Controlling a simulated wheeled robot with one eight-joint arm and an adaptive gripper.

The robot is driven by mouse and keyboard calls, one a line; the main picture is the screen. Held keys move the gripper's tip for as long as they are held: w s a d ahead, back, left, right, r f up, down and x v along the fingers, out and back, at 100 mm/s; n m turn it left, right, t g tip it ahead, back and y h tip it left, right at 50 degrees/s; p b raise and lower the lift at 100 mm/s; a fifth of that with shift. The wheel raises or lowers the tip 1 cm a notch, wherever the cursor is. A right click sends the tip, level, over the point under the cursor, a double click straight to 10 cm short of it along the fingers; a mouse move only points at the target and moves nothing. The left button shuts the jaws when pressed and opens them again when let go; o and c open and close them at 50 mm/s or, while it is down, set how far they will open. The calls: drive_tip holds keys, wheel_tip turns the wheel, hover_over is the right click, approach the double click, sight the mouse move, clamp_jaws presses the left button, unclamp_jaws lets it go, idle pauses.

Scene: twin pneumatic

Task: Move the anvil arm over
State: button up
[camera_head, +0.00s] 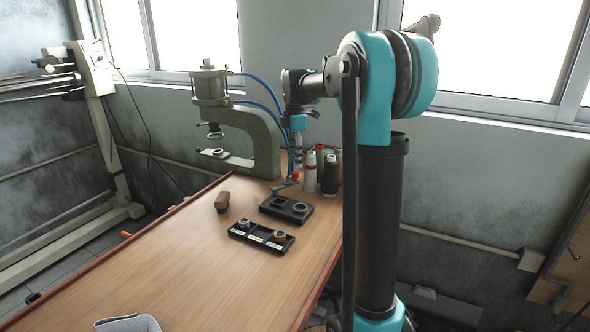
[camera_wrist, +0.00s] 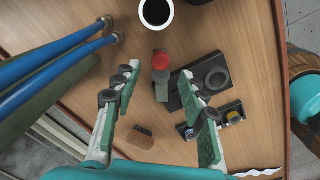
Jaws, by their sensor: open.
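A short grey arm with a red knob, which looks like the anvil arm, shows in the wrist view (camera_wrist: 161,77) beside a dark block (camera_wrist: 208,73). Its red knob (camera_head: 295,175) shows in the head view, just below my gripper (camera_head: 297,147). In the wrist view my gripper (camera_wrist: 158,82) is open, with its green fingers far apart. The knob and grey arm appear between and beyond the fingertips, and no contact shows. The right finger covers part of the dark block. The green C-frame press (camera_head: 266,140) stands to the left of my gripper.
Blue hoses (camera_head: 262,84) run from the press close to my gripper. Several bottles (camera_head: 330,172) stand just right of the knob. A black tray with rings (camera_head: 261,236) and a brown brush (camera_head: 222,201) lie nearer. The front of the wooden table (camera_head: 190,275) is mostly clear.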

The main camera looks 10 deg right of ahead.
sight(295, 172)
drive_tip(key=shift+f, duration=2.2)
clamp_jaws()
